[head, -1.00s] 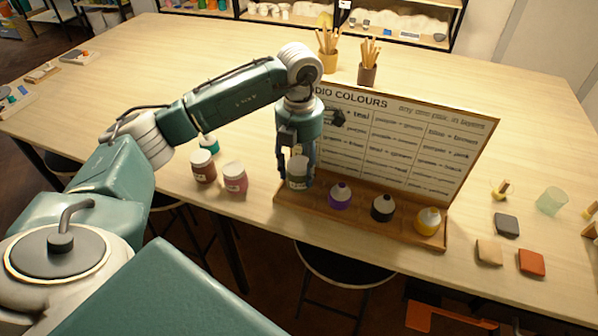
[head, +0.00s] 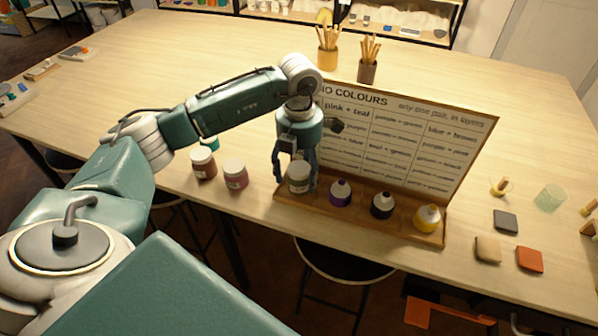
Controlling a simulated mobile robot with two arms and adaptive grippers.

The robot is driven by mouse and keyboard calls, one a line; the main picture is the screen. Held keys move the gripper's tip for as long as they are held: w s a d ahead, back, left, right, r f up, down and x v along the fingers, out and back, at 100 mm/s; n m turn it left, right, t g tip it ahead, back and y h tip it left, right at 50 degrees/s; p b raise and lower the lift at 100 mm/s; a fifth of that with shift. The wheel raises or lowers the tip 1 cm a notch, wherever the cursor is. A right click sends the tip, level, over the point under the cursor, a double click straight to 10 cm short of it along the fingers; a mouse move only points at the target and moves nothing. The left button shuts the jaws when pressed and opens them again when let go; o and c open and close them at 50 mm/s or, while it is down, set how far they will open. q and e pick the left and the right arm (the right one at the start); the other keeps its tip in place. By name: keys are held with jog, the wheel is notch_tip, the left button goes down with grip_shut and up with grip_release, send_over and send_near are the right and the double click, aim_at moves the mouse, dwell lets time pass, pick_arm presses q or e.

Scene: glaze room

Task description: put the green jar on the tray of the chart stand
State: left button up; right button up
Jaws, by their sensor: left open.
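The green jar (head: 299,178), with a pale lid and a grey-green body, stands upright at the left end of the wooden tray (head: 408,237) of the chart stand. The chart board (head: 410,140) rises behind the tray. My left gripper (head: 296,178) is open, pointing down, with its fingers around the jar's sides. Whether a finger touches the jar I cannot tell. My right gripper is not in view.
Purple (head: 340,193), black (head: 382,205) and yellow (head: 427,218) bottles stand in the tray right of the jar. Brown-red (head: 203,163), pink-red (head: 235,174) and teal (head: 210,142) jars stand on the table to the left. Tiles lie at the right.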

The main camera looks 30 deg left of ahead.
pick_arm(q)
jog(key=shift+r, duration=0.35)
notch_tip(320, 180, up, 11)
jog(key=b, duration=0.3)
jog(key=shift+f, duration=0.1)
jog(key=shift+r, duration=0.4)
jog(key=shift+s+f, duration=0.1)
